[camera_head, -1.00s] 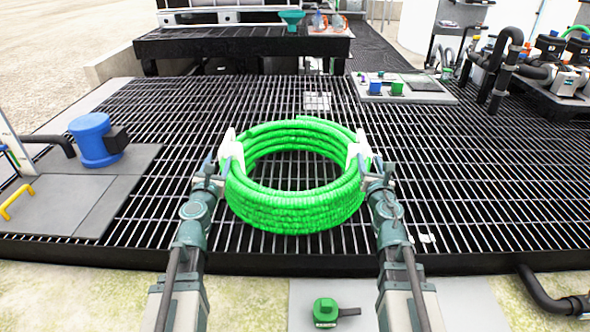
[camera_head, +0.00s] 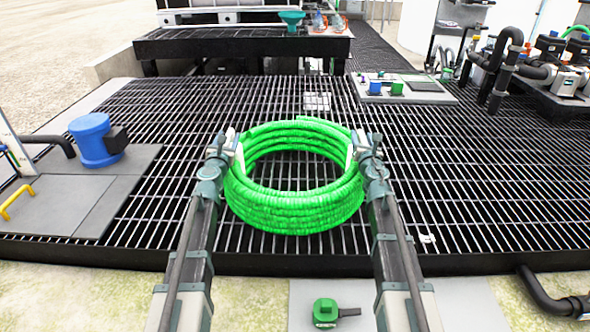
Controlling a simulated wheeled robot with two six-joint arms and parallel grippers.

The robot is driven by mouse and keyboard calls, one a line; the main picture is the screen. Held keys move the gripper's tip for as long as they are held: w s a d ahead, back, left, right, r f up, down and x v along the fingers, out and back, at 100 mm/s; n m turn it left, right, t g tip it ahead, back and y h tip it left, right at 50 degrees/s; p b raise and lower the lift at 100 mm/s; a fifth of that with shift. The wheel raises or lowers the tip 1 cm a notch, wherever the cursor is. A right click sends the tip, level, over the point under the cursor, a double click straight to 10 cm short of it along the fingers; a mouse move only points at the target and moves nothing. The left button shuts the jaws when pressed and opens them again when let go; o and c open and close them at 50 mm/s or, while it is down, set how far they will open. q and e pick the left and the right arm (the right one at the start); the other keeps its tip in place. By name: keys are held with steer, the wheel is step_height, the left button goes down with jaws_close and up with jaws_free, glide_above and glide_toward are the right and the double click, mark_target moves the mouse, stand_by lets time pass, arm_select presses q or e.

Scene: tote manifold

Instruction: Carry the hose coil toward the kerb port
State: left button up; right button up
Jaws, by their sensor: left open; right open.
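The bright green hose coil (camera_head: 295,210) lies flat on the black grating in the middle of the head view. My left gripper (camera_head: 236,158) is at the coil's left side, and my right gripper (camera_head: 354,155) is at its right side. Both are open, with pale fingers at the coil's upper rim. Whether the fingers touch the hose is hard to tell, as the coil and wrists partly hide them. A green valve-like fitting with a dark handle (camera_head: 326,312) sits on a pale slab at the front; I cannot tell whether it is the kerb port.
A blue motor (camera_head: 96,140) stands on a grey plate at left. A panel with blue and green fittings (camera_head: 405,88) lies behind right. Pumps and black pipes (camera_head: 560,65) stand at far right. A black bench (camera_head: 240,42) is behind.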

arm_select(q)
jaws_close()
arm_select(e)
jaws_close()
stand_by(1.3)
